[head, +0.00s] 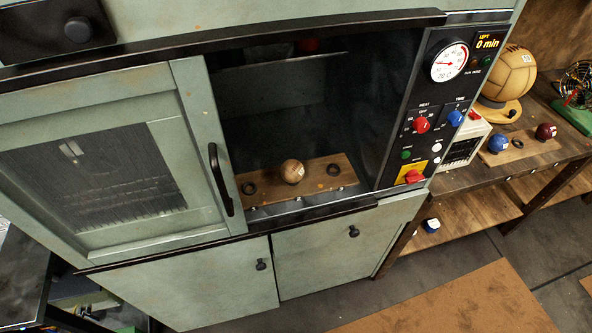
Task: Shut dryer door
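The dryer is a grey-green cabinet with a black top edge. Its door (187,150) has a grey-green frame, a ribbed window (95,180) and a black vertical handle (221,180) near its right edge. The door covers the left part of the front. The right part of the dryer opening (310,125) is uncovered and dark inside. In it, a small brown leather ball (292,171) sits on a wooden board (320,178) between two dark rings. Neither of my grippers is in view.
Right of the opening is a control panel (440,110) with a dial, knobs and a "0 min" display. A wooden bench (535,165) farther right holds a large leather ball (509,76) and small blue and red balls. Two closed lower cupboards stand below.

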